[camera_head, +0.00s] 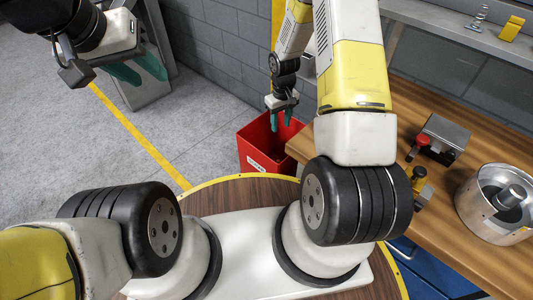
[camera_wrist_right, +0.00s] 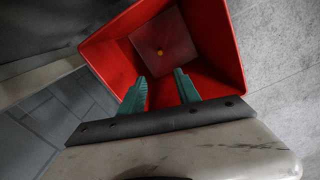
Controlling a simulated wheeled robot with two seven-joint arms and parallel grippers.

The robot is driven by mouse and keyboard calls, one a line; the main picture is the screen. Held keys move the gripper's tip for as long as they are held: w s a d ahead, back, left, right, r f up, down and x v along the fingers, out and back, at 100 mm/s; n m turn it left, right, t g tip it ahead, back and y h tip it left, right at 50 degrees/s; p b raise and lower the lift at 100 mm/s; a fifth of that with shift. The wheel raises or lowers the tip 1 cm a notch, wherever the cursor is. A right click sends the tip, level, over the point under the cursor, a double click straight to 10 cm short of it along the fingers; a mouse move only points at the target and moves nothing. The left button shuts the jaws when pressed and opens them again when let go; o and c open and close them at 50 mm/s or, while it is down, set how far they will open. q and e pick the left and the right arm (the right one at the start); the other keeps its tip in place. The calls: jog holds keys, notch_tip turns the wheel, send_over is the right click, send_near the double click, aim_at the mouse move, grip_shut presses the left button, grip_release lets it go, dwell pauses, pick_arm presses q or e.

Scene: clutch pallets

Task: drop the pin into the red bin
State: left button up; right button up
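The red bin (camera_head: 265,150) stands on the floor beside the wooden bench in the head view. My right gripper (camera_head: 281,122) hangs over it. In the right wrist view the gripper (camera_wrist_right: 162,90) is open with nothing between its teal fingers, and the bin (camera_wrist_right: 215,40) opens below it. A small yellow thing (camera_wrist_right: 160,52) lies on the bin's floor; it may be the pin, seen too small to be sure. My left gripper (camera_head: 138,70) is at the upper left, its teal fingers apart and empty, away from the bin.
The wooden bench (camera_head: 470,215) on the right carries a metal cylinder housing (camera_head: 497,204), a grey box (camera_head: 444,137), a red-knobbed part (camera_head: 423,140) and a yellow-topped part (camera_head: 419,174). A shelf (camera_head: 440,30) holds a spring (camera_head: 477,18) and a yellow block (camera_head: 511,28). Open floor lies left.

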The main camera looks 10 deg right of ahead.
notch_tip(320, 180, up, 8)
dwell(0.6)
jog(key=shift+f, duration=0.1)
